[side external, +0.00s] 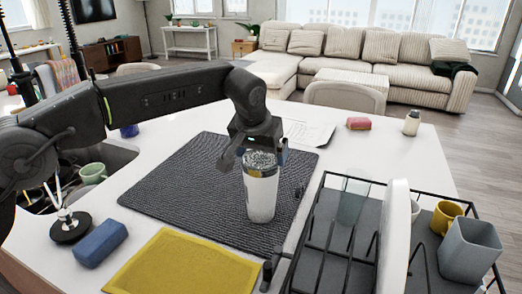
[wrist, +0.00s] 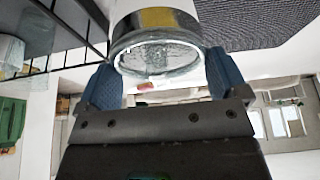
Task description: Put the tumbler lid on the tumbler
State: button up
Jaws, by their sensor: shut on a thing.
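The tumbler (side external: 261,196) stands upright on the dark mat (side external: 190,180), white below with a shiny metal band near its top. It also shows at the top of the wrist view (wrist: 150,18). The clear tumbler lid (wrist: 157,58) is between the two blue fingers of my gripper (wrist: 164,76), at the tumbler's mouth. In the side view the lid (side external: 260,160) is partly hidden by my gripper (side external: 258,153), which comes down from above. My gripper is shut on the lid. I cannot tell whether the lid is fully seated or slightly above the rim.
A black wire dish rack (side external: 340,245) stands close on the right, with a yellow mug (side external: 446,217) and a grey cup (side external: 470,250). A yellow cloth (side external: 185,265) and a blue sponge (side external: 101,243) lie at the front left. The mat left of the tumbler is clear.

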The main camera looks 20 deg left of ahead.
jog(key=o, duration=0.6)
jog(key=v, duration=1.3)
jog(key=s+a+r, duration=0.4)
jog(key=s+a, duration=0.1)
jog(key=a, duration=0.3)
jog(key=s+a+f, duration=0.2)
jog(key=s+a, duration=0.4)
jog(key=s, duration=0.2)
jog(key=s+a+f, duration=0.3)
jog(key=s+a, duration=0.3)
jog(key=s, duration=0.2)
jog(key=shift+t, duration=0.6)
jog(key=s+a+f, duration=0.1)
jog(key=s+f, duration=0.2)
jog(key=s+a+f, duration=0.1)
jog(key=s+f, duration=0.2)
jog(key=s+a+f, duration=0.1)
jog(key=s+f, duration=0.2)
jog(key=shift+s+f, duration=0.3)
jog(key=shift+s, duration=0.05)
